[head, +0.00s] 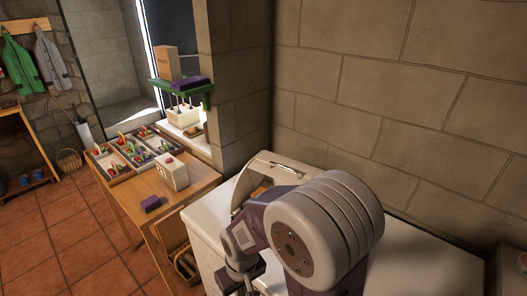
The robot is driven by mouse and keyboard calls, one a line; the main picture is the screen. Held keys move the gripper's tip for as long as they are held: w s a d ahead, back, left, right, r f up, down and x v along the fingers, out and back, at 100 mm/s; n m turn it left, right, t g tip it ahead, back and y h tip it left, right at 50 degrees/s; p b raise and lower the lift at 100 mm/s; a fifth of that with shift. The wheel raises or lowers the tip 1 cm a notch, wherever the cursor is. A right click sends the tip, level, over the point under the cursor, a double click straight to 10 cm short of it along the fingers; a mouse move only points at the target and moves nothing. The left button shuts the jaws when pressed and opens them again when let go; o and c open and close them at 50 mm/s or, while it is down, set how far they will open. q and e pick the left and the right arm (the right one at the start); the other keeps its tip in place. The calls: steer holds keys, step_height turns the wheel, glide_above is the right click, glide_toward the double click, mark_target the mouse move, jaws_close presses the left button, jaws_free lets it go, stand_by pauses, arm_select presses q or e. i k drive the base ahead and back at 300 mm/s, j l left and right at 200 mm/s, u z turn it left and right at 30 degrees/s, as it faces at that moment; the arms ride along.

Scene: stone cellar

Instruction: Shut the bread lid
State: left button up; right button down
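A white bread bin stands against the stone wall on a white-topped cabinet (202,222). Its white lid (268,165) has a metal handle (288,167) and appears raised. A brown thing, perhaps bread (261,188), shows in the gap below it. My arm hides the bin's right and lower parts. My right gripper (242,284) points down at the bottom edge of the head view, in front of the bin and apart from the handle. Its fingertips are cut off or too small to judge. My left gripper is out of view.
A wooden table (196,187) at left holds a sectioned tray (122,160), a white box (172,172) and a purple block (151,203). A green rack (182,91) stands behind it. The cabinet top right of my arm (425,268) looks clear. Tiled floor lies open at left.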

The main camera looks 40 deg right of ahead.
mark_target(258, 170)
steer(key=z, duration=1.5)
